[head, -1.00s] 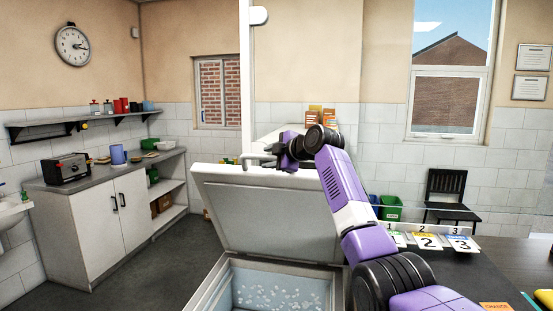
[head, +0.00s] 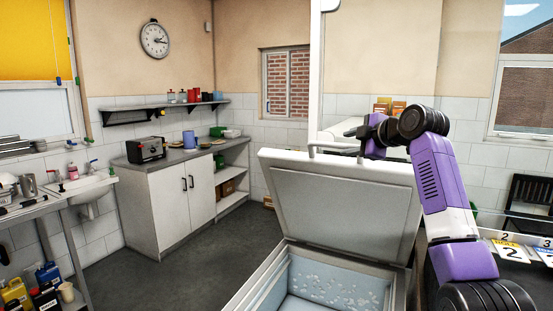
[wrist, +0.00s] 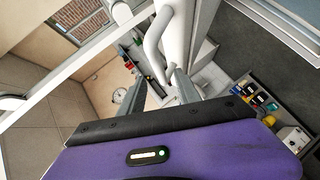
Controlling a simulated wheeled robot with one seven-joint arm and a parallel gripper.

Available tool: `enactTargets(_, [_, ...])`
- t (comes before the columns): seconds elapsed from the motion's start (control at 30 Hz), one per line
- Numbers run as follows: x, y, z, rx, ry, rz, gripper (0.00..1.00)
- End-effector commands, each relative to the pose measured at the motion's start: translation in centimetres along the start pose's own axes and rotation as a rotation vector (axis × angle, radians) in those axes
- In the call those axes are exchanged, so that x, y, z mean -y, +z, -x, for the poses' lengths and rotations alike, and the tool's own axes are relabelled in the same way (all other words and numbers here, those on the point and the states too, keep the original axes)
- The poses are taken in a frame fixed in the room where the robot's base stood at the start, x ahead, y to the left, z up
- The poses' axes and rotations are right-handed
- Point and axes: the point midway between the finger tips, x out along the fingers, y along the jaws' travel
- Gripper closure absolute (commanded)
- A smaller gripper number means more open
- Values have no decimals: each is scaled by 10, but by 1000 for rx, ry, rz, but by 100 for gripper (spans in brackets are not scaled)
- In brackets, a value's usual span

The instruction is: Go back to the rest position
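My gripper (head: 362,133) is at the top edge of the raised chest freezer lid (head: 340,205), close to the lid's bar handle (head: 330,150). In the wrist view, the two fingers of my gripper (wrist: 163,78) stand apart, with the pale curved handle (wrist: 153,42) just beyond or between them. Whether a finger touches the handle I cannot tell. Nothing is seen clamped in the fingers. The lid stands tilted open above the freezer (head: 262,280), whose pale frosted inside shows. My arm reaches up from the lower right.
A grey-topped cabinet (head: 160,210) with a toaster (head: 146,149) stands at the back left. A sink (head: 88,190) and a cluttered bench (head: 35,207) are at the left. A table with number cards (head: 510,250) is at the right. Dark floor (head: 170,280) left of the freezer is clear.

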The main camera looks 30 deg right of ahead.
Motion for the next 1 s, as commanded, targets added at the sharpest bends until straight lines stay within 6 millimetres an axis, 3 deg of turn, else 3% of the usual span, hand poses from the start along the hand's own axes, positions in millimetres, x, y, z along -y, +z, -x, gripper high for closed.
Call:
enactTargets(0.27, [-7,0,0,-2,29,-72,61])
enactTargets(0.47, [-61,-7,21,-22,236,-238,61])
enactTargets(0.53, [-64,-4,28,-39,318,-314,61])
enactTargets(0.77, [-28,-1,30,-104,461,-504,61])
enactTargets(0.87, [3,0,28,-136,503,-586,61])
enactTargets(1.0, [61,-2,31,-186,551,-706,61])
